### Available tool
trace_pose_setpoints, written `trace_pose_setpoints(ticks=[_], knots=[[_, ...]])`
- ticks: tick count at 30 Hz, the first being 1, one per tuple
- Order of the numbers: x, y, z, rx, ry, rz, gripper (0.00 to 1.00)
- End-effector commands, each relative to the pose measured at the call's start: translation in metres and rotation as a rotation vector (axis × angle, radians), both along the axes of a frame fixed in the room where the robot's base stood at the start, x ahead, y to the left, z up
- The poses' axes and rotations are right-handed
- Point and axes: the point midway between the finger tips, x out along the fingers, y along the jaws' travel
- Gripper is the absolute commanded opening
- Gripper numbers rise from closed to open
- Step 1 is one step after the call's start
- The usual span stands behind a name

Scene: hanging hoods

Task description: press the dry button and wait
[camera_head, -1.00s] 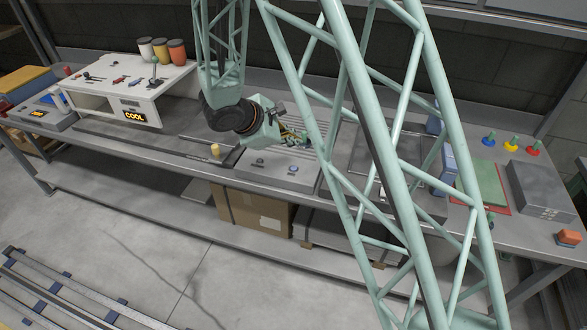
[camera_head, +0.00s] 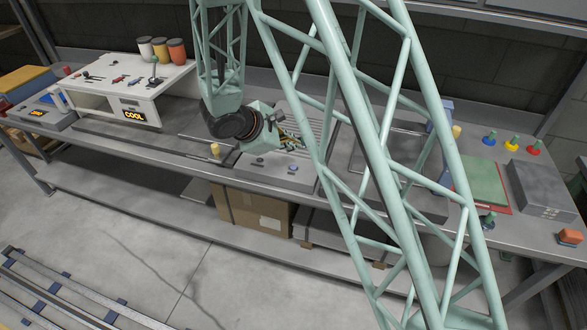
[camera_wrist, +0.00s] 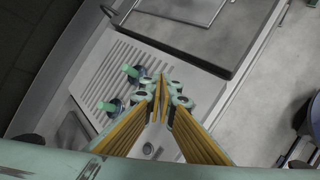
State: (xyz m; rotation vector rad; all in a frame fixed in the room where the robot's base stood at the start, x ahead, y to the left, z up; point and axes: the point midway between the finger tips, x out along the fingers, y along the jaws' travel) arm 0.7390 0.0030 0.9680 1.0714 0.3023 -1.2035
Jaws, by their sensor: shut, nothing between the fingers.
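My gripper (camera_head: 292,140) is above and behind the panel, over the ribbed board, partly hidden by a lattice strut. In the wrist view my gripper (camera_wrist: 163,82) has its fingers together, empty, over the ribbed board (camera_wrist: 172,66). Two green-topped pegs (camera_wrist: 131,72) stand left of the fingers. A small round knob (camera_wrist: 147,148) shows between the finger bases.
My lattice arm crosses the right of the head view. A white box unit with a COOL sign (camera_head: 134,115) stands at left. Coloured pegs (camera_head: 513,144) and a grey box (camera_head: 541,190) are at right.

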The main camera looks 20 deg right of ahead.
Motion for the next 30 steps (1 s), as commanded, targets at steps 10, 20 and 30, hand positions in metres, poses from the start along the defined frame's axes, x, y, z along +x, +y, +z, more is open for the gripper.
trace_pose_setpoints(ticks=[10, 20, 30], knots=[[0.000, 0.000, -0.033, -0.001, 0.001, -0.001, 0.00], [0.000, 0.000, -0.055, 0.000, 0.000, 0.000, 0.00], [0.000, 0.000, -0.066, 0.000, 0.000, 0.000, 0.00]])
